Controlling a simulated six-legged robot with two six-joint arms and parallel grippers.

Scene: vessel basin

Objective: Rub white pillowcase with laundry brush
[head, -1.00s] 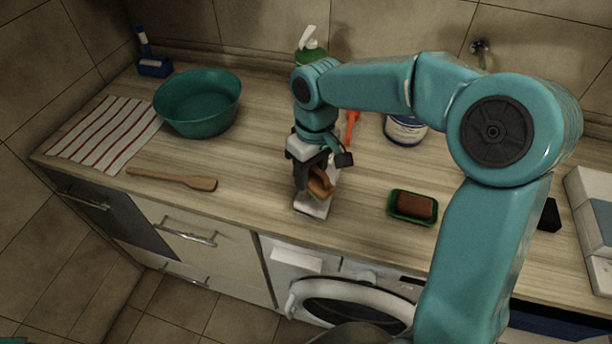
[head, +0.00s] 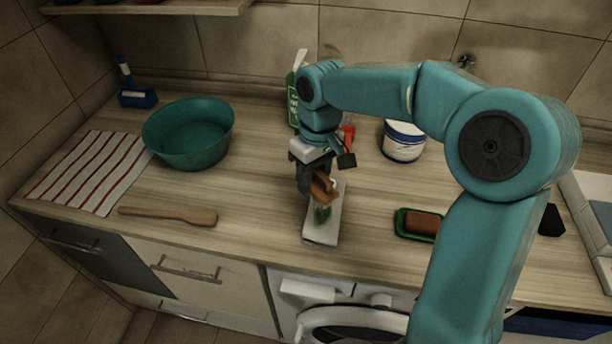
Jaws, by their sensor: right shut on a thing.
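My right gripper (head: 314,176) points down over the worktop and is shut on a brown wooden laundry brush (head: 324,191). Below it lies a narrow white cloth (head: 322,232), which looks like the folded white pillowcase, near the front edge of the worktop. A green patch shows on the cloth just under the brush; I cannot tell if it is a stain or bristles. Whether the brush touches the cloth is unclear. The gripper and brush hide part of the cloth. My left gripper is not in view.
A teal basin (head: 188,150), striped towel (head: 88,172) and wooden paddle (head: 168,215) lie left. A green-labelled bottle (head: 293,100) and white tub (head: 402,141) stand behind. A brown bar on a green dish (head: 404,222) is right. Bare worktop surrounds the cloth.

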